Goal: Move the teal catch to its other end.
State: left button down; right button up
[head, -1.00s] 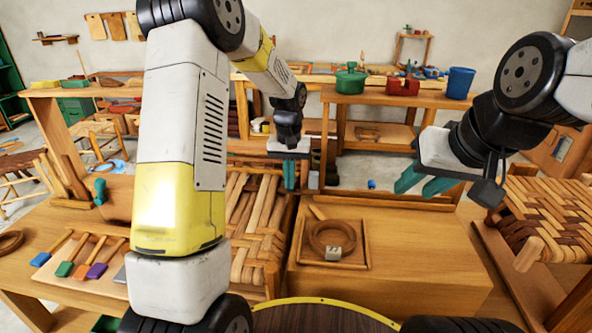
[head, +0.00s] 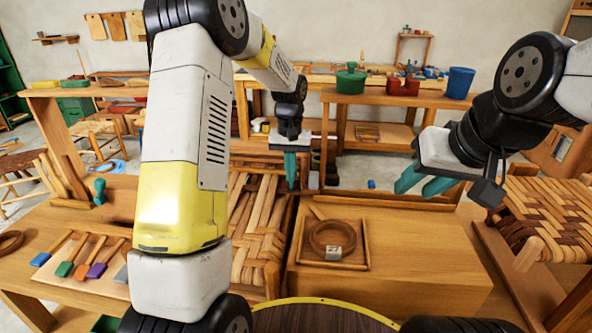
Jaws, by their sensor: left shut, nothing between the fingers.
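A small teal knob-like piece (head: 99,192), which looks like the catch, stands upright on the wooden bench at the left, beside slanted wooden bars. My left gripper (head: 290,183) is well to the right of it, with its teal fingers together and pointing down over the edge of the woven seat (head: 250,235). It holds nothing. My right gripper (head: 420,186) is at the right, its two teal fingers apart and empty. My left forearm hides part of the bench between the catch and the woven seat.
A wooden tray (head: 365,262) with a coiled ring (head: 333,238) and a numbered block (head: 333,254) lies on the box top in front. Colour-tipped tools (head: 66,268) lie at the left. Another woven seat (head: 550,215) stands at the right. The box top right of the tray is clear.

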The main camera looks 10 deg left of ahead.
pick_arm(q)
notch_tip(320, 180, up, 7)
jog(key=s, duration=0.1)
jog(key=shift+s, duration=0.15)
dwell(0.3)
